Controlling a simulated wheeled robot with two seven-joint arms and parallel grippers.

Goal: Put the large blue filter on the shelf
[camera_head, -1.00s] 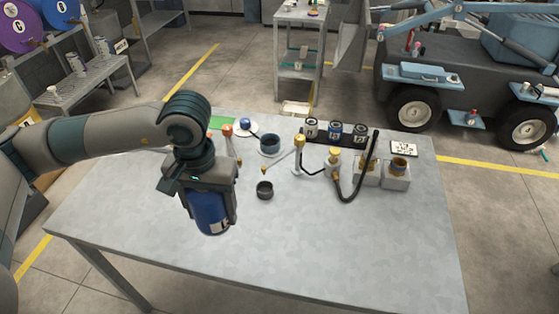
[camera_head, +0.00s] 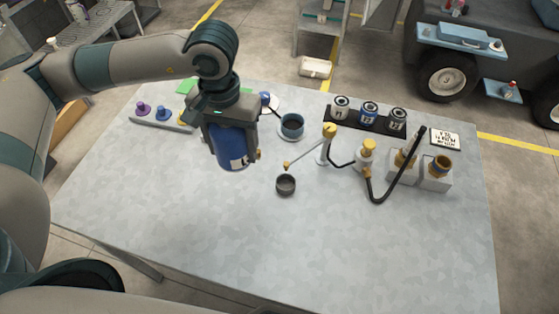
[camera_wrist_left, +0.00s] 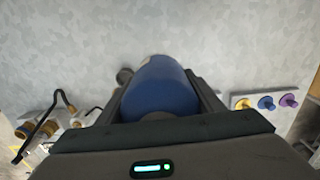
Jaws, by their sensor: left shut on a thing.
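The large blue filter (camera_head: 232,155) is a blue cylinder with a white label near its lower end. My left gripper (camera_head: 231,138) is shut on it and holds it over the left part of the grey table. In the left wrist view the filter (camera_wrist_left: 160,90) lies between the two dark fingers, and its gripped end is partly hidden. A grey metal shelf (camera_head: 108,22) stands beyond the table at the upper left, cut off by the picture edge. Another grey shelf unit (camera_head: 320,30) shows at the top middle. My right gripper is out of view.
The table (camera_head: 330,255) is clear at the front. A vehicle is at the upper right.

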